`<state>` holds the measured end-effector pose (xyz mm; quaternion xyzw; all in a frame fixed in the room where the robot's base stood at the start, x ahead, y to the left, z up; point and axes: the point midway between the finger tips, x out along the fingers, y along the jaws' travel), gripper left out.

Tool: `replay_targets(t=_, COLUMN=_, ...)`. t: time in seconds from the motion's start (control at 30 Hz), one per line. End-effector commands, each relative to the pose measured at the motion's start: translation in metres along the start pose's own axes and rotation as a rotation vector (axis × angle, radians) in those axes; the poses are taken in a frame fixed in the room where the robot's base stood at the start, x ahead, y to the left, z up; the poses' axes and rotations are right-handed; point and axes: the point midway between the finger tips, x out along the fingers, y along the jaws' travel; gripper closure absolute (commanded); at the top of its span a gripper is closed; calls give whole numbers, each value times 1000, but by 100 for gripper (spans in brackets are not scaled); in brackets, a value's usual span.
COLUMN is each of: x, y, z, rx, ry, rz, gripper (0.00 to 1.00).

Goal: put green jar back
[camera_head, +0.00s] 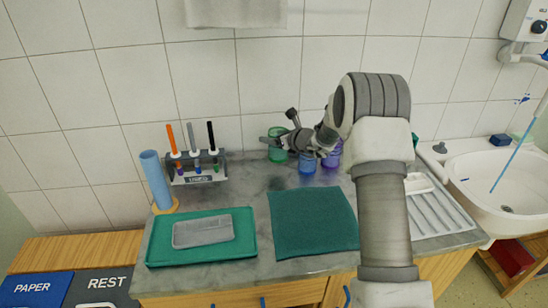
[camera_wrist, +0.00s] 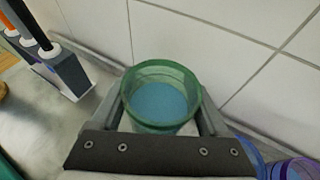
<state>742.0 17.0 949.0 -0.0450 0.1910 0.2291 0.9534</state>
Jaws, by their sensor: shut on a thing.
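The green jar (camera_head: 277,146) is at the back of the grey counter near the tiled wall, left of a blue jar (camera_head: 308,164) and a purple jar (camera_head: 332,156). In the wrist view the green jar (camera_wrist: 160,96) is upright between my fingers, with bluish contents inside its rim. My gripper (camera_head: 277,141) is shut on it. The jar's base is hidden in the wrist view, so I cannot tell whether it touches the counter. The blue and purple jars (camera_wrist: 298,169) show at the lower right of the wrist view.
A marker rack (camera_head: 198,170) and a blue roll (camera_head: 157,180) stand to the left. A green tray (camera_head: 250,222) and a folded green cloth (camera_head: 312,222) lie in front. A ribbed drainboard (camera_head: 436,215) and a sink (camera_head: 510,178) are at the right. Bare counter lies between rack and green jar.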

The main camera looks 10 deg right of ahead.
Motion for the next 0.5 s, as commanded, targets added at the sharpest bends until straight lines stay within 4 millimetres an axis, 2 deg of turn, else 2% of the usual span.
replay_targets(t=0.03, x=4, y=0, z=-8, rx=0, ry=-1, rz=0, gripper=86)
replay_targets(t=0.27, x=11, y=0, z=-24, rx=0, ry=-3, rz=0, gripper=86)
replay_targets(t=0.5, x=22, y=1, z=-52, rx=-2, ry=-3, rz=1, gripper=86)
